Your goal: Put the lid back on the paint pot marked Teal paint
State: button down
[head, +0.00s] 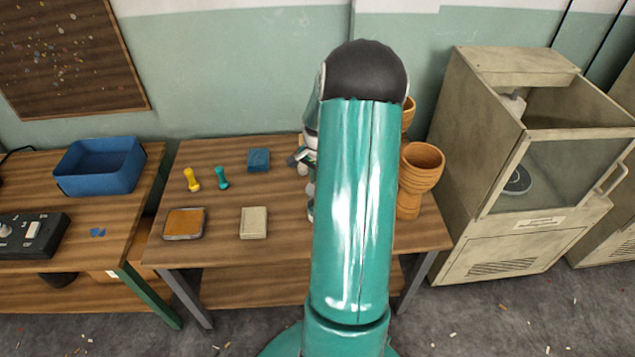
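I cannot make out a paint pot marked Teal paint or its lid; no such label is legible. My teal arm covers the right-middle of the table (285,265). Part of my gripper (299,157) shows just left of the arm, over the back of the table. Its fingers are mostly hidden, so I cannot tell whether it is open or holds anything. Small pale shapes (311,190) show at the arm's left edge below it, too covered to identify. A small teal waisted piece (222,178) stands next to a yellow one (192,180) on the left half.
A blue square (258,160), an orange-topped slab (184,223) and a beige block (253,222) lie on the table. Clay goblet drums (421,170) stand right of my arm. A glass-fronted cabinet (520,170) is at right. A blue bin (100,166) sits on the left table.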

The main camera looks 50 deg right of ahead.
jog(key=shift+w+f, duration=0.15)
notch_tip(320, 180, down, 6)
dwell(0.6)
jog(key=shift+f, duration=0.3)
dwell(1.9)
jog(key=c, duration=0.7)
grip_release()
jog(key=shift+r, duration=3.5)
